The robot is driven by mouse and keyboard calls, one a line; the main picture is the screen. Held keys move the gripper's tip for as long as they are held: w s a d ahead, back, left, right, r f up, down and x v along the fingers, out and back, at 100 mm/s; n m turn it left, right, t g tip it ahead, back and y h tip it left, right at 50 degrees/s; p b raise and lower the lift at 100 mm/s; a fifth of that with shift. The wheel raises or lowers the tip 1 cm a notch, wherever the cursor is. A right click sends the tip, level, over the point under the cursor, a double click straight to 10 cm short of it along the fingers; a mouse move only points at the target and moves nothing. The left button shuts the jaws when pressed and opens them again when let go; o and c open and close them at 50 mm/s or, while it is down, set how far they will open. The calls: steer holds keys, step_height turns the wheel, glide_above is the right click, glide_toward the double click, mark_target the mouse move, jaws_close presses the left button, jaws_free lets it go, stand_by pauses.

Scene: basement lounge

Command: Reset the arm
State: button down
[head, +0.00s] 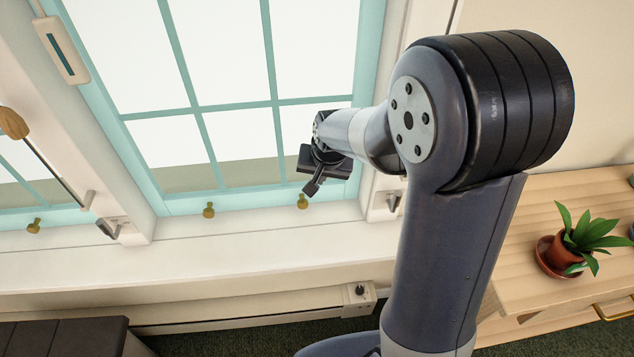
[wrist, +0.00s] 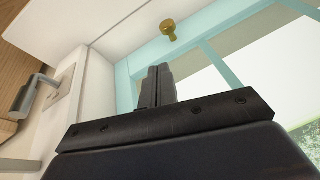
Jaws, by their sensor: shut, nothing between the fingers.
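My gripper (head: 314,187) is at the end of my raised arm in the head view, in front of the teal-framed window (head: 276,104). In the wrist view my gripper (wrist: 157,72) shows its two dark fingers close together, shut and empty. A brass knob (wrist: 168,28) on the window frame appears just beyond the fingertips. In the head view a brass knob (head: 302,201) sits close below the gripper; I cannot tell whether they touch. Part of the gripper is hidden by the wrist in the head view.
A wooden cabinet (head: 508,240) at the right bears a potted plant (head: 566,252). A metal latch (head: 392,203) is on the white window post. A white sill (head: 230,246) runs below the window, and a dark slatted surface (head: 62,338) is at lower left.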

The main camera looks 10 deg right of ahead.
steer(key=shift+s+r, duration=0.2)
steer(key=shift+r, duration=0.35)
steer(key=shift+f, duration=0.1)
steer(key=x, duration=0.4)
steer(key=b+x, duration=0.1)
steer(key=x, duration=0.3)
steer(key=b+x, duration=0.1)
steer(key=x, duration=0.3)
steer(key=shift+s+a+f, duration=0.15)
steer(key=shift+a+f, duration=0.15)
steer(key=shift+a, duration=0.05)
steer(key=shift+a+f, duration=0.15)
steer(key=shift+f, duration=0.05)
steer(key=shift+s, duration=0.1)
